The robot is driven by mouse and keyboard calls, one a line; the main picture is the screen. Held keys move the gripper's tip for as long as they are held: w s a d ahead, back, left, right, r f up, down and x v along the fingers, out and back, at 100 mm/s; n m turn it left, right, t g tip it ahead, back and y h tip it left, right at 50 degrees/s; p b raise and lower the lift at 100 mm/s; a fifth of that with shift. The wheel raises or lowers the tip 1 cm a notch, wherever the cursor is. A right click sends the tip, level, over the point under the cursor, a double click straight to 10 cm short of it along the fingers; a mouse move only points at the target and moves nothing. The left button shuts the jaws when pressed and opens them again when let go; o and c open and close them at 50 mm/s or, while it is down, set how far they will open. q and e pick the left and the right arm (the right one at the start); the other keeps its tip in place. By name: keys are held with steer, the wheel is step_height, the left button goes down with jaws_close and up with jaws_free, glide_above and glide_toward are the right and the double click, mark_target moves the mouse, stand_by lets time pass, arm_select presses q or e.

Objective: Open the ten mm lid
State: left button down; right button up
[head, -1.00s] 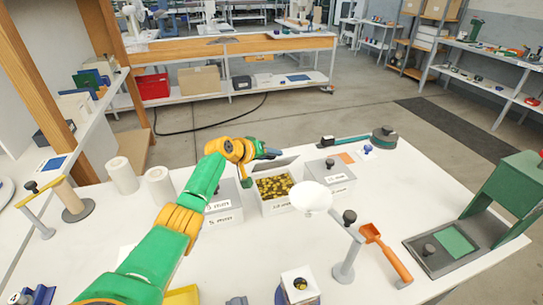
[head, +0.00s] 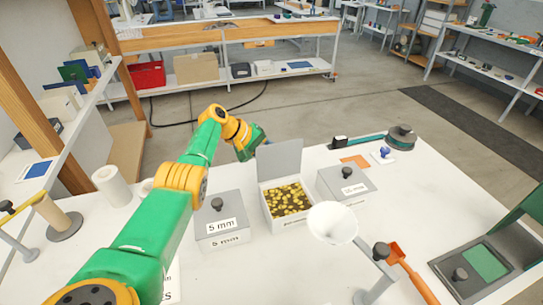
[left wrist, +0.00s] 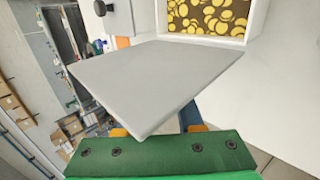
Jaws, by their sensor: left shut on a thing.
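The middle white box (head: 291,224) holds many yellow pieces. Its grey lid (head: 282,160) stands raised at the back edge, and the label on the box's front is too small and cut to read for certain. My left gripper (head: 262,146) is at the lid's upper left edge. In the left wrist view the lid (left wrist: 160,85) spreads as a flat grey plate in front of the left gripper (left wrist: 158,130), which is shut on it. The fingertips are mostly hidden behind the plate. My right gripper is not in view.
A closed grey "5 mm" box (head: 222,208) stands left of the open box, and another closed knobbed box (head: 350,182) stands to the right. A white funnel (head: 333,222) on a stand is in front, with an orange scoop (head: 410,270) and a green press (head: 480,265) farther right.

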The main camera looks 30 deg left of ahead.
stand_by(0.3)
arm_select(q)
steer(key=c, duration=0.5)
jaws_free()
steer(key=shift+f, duration=0.1)
steer(key=shift+c, duration=0.2)
steer(key=shift+a, duration=0.1)
steer(key=p+v, duration=0.1)
steer(key=v, duration=0.1)
steer(key=shift+r+p, duration=0.35)
steer(key=shift+r, duration=0.05)
steer(key=b+v, duration=0.1)
steer(key=v, duration=0.3)
steer(key=shift+s+a, duration=0.2)
steer(key=shift+a, duration=0.05)
